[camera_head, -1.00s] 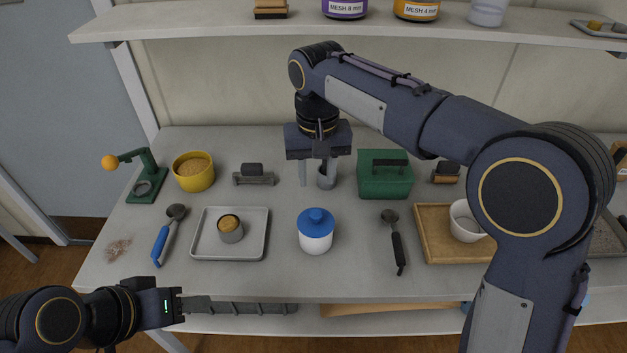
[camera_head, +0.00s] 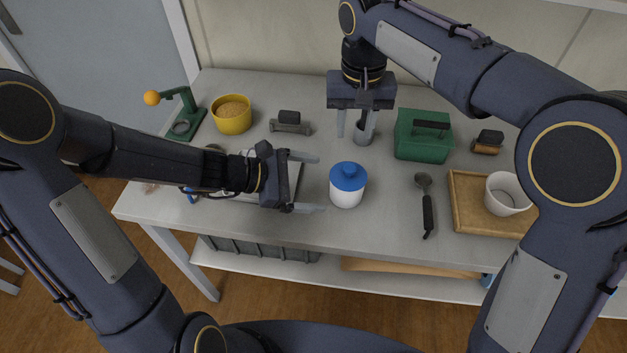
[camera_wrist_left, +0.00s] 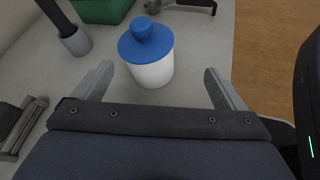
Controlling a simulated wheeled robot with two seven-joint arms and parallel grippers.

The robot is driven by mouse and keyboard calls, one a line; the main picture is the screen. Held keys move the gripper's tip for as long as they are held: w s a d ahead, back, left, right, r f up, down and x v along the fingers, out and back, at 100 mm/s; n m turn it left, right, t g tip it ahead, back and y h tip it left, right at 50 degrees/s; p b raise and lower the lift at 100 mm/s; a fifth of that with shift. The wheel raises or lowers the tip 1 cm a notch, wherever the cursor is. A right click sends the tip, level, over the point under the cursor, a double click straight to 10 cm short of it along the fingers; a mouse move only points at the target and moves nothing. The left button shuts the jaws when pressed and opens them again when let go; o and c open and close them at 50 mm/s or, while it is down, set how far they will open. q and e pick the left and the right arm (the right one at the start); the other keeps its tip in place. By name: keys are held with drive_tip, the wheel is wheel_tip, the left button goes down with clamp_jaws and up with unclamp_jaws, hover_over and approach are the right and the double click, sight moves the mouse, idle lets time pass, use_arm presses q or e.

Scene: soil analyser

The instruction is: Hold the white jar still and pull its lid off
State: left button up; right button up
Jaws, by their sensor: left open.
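The white jar (camera_head: 346,195) stands upright on the table with its blue knobbed lid (camera_head: 348,177) on top. My left gripper (camera_head: 312,183) is open and empty, just left of the jar, its fingers pointing at it. In the left wrist view the jar's white body (camera_wrist_left: 152,74) and blue lid (camera_wrist_left: 146,42) are ahead of and between the two spread fingers, not touching them. My right gripper (camera_head: 355,124) points down behind the jar with its fingers apart.
A green box (camera_head: 423,138) stands behind right of the jar and a black-handled scoop (camera_head: 427,205) lies to its right. A wooden tray (camera_head: 466,218) with a white cup (camera_head: 505,195) is farther right. A metal tray (camera_head: 294,180) lies partly under my left arm.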

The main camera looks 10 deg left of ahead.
sight(344, 184)
use_arm(q)
drive_tip(key=w+f+n, duration=0.2)
drive_tip(key=n, duration=0.1)
drive_tip(key=shift+d+f+t, duration=0.35)
drive_tip(key=shift+d+t, duration=0.05)
drive_tip(key=x, duration=0.7)
drive_tip(key=shift+w+d+f, duration=0.1)
drive_tip(key=shift+w+d, duration=0.05)
drive_tip(key=shift+d, duration=0.15)
drive_tip(key=c, duration=1.3)
drive_tip(key=o, duration=0.7)
drive_tip(key=c, duration=0.6)
drive_tip(key=shift+o, duration=0.2)
